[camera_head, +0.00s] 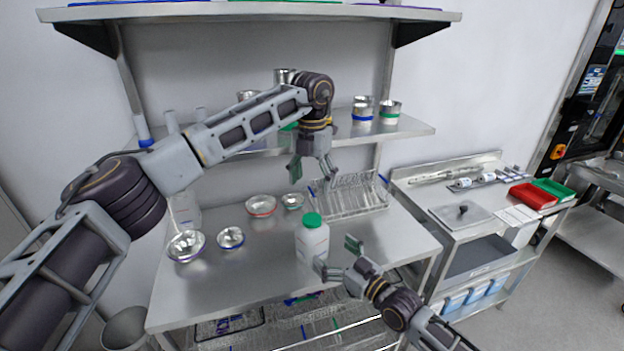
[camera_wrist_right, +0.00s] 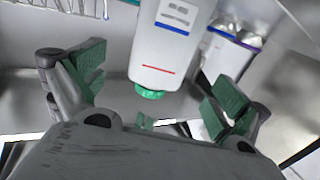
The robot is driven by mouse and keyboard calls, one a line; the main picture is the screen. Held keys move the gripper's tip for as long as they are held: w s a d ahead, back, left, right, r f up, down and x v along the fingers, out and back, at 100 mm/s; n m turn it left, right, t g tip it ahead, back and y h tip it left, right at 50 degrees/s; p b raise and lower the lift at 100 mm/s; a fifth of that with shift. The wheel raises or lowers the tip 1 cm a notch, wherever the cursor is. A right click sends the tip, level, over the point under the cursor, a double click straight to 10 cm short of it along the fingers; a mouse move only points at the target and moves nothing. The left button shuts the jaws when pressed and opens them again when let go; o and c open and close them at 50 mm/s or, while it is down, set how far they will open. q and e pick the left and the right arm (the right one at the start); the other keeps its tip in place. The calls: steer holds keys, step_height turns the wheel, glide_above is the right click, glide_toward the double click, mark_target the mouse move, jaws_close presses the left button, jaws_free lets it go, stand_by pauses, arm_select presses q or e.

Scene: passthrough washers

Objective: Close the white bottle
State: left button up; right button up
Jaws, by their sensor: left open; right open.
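The white bottle (camera_head: 312,243) stands upright near the front of the steel table, with a green cap (camera_head: 312,220) on its top. I cannot tell how tightly the cap sits. In the right wrist view the bottle (camera_wrist_right: 166,48) appears upside down, its cap (camera_wrist_right: 150,93) lowest, with a label and a red line. My left gripper (camera_head: 313,171) is open and empty, above and behind the bottle, pointing down. My right gripper (camera_head: 338,258) is open just right of the bottle's lower body, its fingers (camera_wrist_right: 160,88) pointing toward it, not closed on it.
Metal bowls (camera_head: 187,245) stand on the left of the table (camera_head: 235,280). A wire rack (camera_head: 352,195) is behind the bottle. A shelf (camera_head: 415,127) with metal cups crosses above. A side table with red (camera_head: 533,196) and green trays is at right.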

steer(key=shift+v, duration=1.7)
steer(key=shift+s+d, duration=0.1)
steer(key=shift+s, duration=0.05)
